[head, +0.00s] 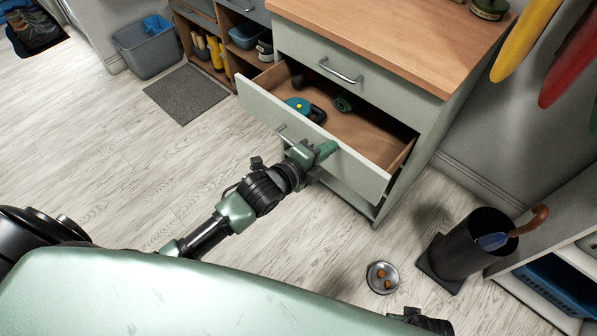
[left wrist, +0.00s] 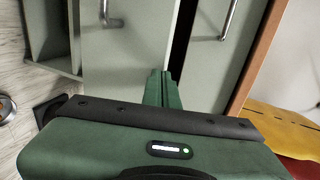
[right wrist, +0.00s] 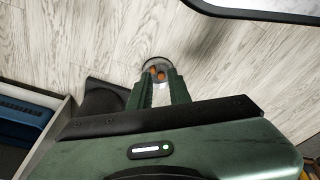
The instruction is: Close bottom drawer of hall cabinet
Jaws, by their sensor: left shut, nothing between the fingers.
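The hall cabinet (head: 345,95) has a pale green body and a wooden top. Its bottom drawer (head: 365,172) is pulled well out, with a teal round item (head: 298,104) and other small items inside. The drawer front also shows in the left wrist view (left wrist: 118,65). My left gripper (head: 328,150) is shut and empty, its fingertips at the upper edge of the drawer front; I cannot tell whether they touch. The fingertips hide part of that front. My right gripper (right wrist: 158,88) is open and empty, above the floor, away from the cabinet.
The top drawer (head: 340,65) is shut. A metal bowl (head: 382,277) with brown pieces and a black umbrella stand (head: 470,245) are on the floor at right. A grey bin (head: 148,50) and mat (head: 187,93) are at far left. The floor left of the drawer is clear.

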